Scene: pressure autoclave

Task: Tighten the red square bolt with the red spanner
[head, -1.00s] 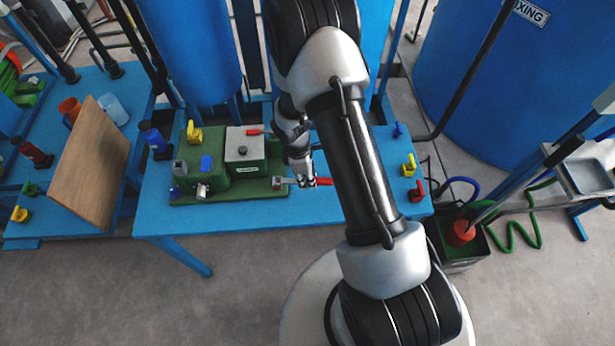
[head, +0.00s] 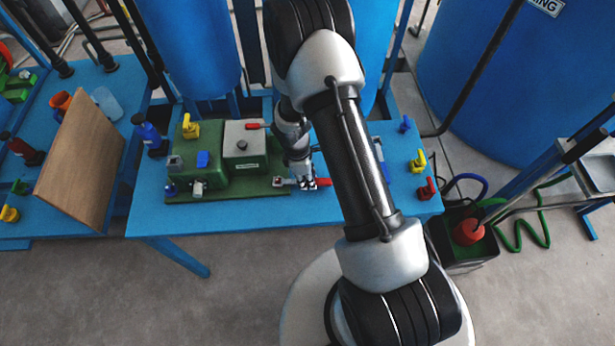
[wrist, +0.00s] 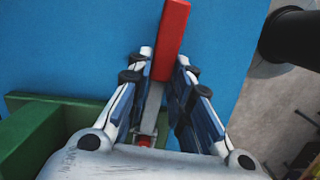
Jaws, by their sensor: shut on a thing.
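The red spanner (wrist: 173,38) has a red handle and a grey shank. In the wrist view its shank runs down between my fingers to a small red piece (wrist: 145,140), which looks like the red square bolt, at the edge of the green base. Its exact fit on the bolt is hidden by my gripper. My gripper (wrist: 165,62) is shut on the spanner, with one finger on each side. In the head view my gripper (head: 308,184) is at the right end of the green base (head: 225,195), and the red handle (head: 324,182) sticks out to its right.
The green base carries a grey box (head: 245,150) with a red lever and several coloured parts. Yellow (head: 418,163) and red (head: 426,189) pieces stand at the right of the blue table (head: 230,215). A wooden board (head: 85,165) leans at left. Blue tanks stand behind.

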